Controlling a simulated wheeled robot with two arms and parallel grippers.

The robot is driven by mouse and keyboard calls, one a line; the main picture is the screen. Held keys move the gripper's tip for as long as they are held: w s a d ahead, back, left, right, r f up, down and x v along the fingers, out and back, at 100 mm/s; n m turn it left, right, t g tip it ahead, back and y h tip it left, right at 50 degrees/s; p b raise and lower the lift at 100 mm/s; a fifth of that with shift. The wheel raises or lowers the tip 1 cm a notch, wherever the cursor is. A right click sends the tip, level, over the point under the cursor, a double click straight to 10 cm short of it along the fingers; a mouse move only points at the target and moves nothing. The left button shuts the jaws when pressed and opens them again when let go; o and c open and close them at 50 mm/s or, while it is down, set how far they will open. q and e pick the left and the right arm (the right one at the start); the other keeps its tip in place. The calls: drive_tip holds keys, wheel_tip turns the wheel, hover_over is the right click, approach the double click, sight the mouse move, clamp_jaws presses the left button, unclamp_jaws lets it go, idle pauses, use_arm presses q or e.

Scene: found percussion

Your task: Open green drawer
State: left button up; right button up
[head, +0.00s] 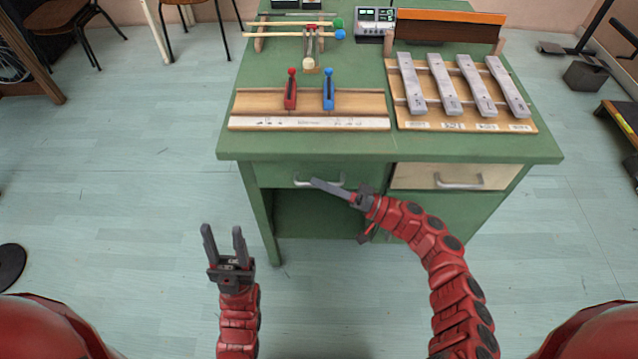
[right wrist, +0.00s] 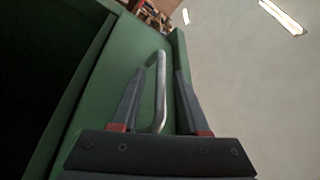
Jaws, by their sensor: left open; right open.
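The green drawer (head: 275,176) is on the left under the top of the green desk, its front looking flush with the desk. Its silver bar handle (head: 304,183) is partly covered by my right gripper. My right gripper (head: 327,187) is open at the handle. In the right wrist view, the handle (right wrist: 160,95) stands between the two spread fingers, with the green drawer front (right wrist: 118,75) behind it. I cannot tell whether a finger touches the handle. My left gripper (head: 223,232) is open and empty, above the floor left of the desk.
A beige drawer (head: 415,176) with its own handle is to the right. On the desk top (head: 200,155) are metal bars on a wooden frame (head: 465,127), a wooden board with red and blue clips (head: 260,103), mallets and a small device (head: 375,20).

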drive_tip(key=shift+w+a+r, duration=0.1)
drive_tip(key=shift+a, duration=0.3)
drive_tip(key=shift+c, duration=0.3)
clamp_jaws()
idle(0.9)
